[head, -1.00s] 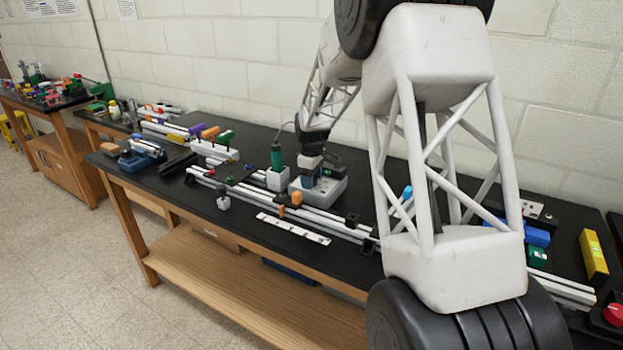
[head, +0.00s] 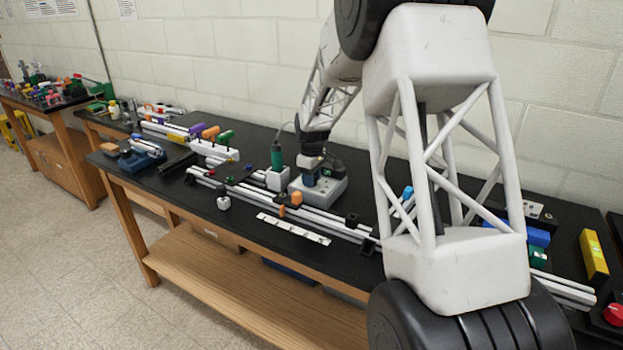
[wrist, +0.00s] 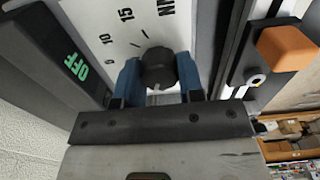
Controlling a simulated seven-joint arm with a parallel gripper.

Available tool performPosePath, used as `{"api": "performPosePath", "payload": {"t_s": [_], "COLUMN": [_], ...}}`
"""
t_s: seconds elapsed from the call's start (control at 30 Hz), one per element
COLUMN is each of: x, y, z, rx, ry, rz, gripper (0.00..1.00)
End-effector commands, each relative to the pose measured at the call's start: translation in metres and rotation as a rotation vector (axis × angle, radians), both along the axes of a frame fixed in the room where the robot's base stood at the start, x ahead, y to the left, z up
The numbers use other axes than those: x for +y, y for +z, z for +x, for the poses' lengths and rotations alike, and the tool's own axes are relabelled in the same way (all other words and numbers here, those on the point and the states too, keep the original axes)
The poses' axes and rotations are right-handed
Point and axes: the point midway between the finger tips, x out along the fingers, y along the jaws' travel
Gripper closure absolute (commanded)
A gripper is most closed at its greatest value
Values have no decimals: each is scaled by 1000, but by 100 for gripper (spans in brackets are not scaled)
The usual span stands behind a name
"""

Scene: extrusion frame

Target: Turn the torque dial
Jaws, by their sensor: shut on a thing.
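The torque dial (wrist: 157,68) is a dark round knob on a white face printed with 0, 10, 15 and part of a unit label. In the wrist view, the blue fingers of my gripper (wrist: 158,79) sit on either side of the knob and are shut on it. A light pointer mark shows near the knob's edge. In the head view, my gripper (head: 311,179) is down at the light grey box (head: 334,190), and the knob itself is hidden there.
An orange block (wrist: 287,50) on a rail is at right. In the head view, a green-handled tool (head: 276,157) stands beside the box, and aluminium rails (head: 325,218) run along the bench in front.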

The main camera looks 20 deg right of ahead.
Motion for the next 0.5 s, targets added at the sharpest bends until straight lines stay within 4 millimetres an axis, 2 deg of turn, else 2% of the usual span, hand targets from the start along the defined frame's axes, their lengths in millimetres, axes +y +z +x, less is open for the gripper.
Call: {"api": "performPosePath", "payload": {"t_s": [0.5], "x": [-1], "y": [0], "z": [1], "rx": [-1], "ry": [-404], "rz": [-1], "gripper": [88]}}
